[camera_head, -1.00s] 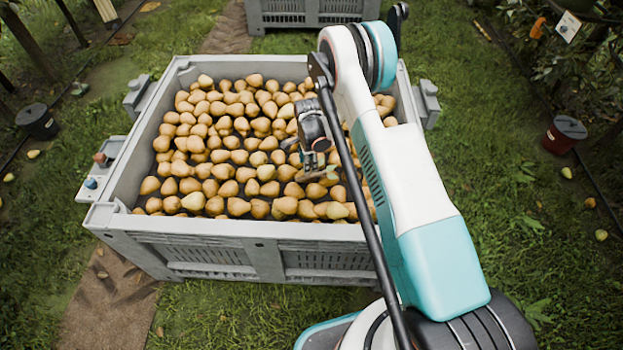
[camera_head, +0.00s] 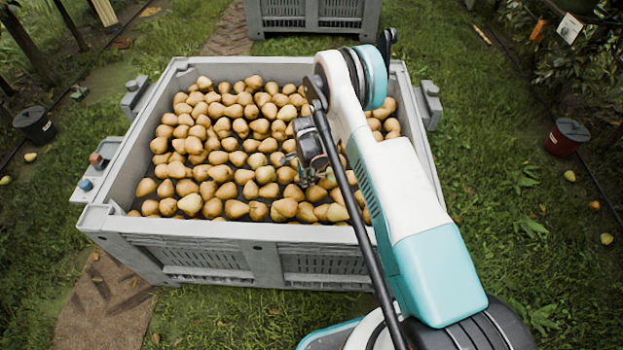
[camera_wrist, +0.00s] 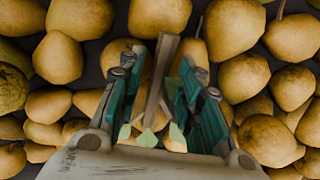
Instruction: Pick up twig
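The twig (camera_wrist: 158,82) is a brown stick with a few pale green leaves at its lower end in the wrist view. It lies over the pears, between the two teal fingers of my gripper (camera_wrist: 163,66). The fingers stand apart with a gap on both sides of the twig, so my gripper looks open around it. In the head view my gripper (camera_head: 308,176) is low over the right part of the pear pile, and I cannot make out the twig there.
Many yellow-brown pears (camera_head: 215,145) fill the grey crate (camera_head: 262,236) around my gripper. The crate's walls rise around the pile. Another grey crate (camera_head: 312,22) stands behind. A dark red bucket (camera_head: 566,138) is on the grass at right, a black one (camera_head: 35,124) at left.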

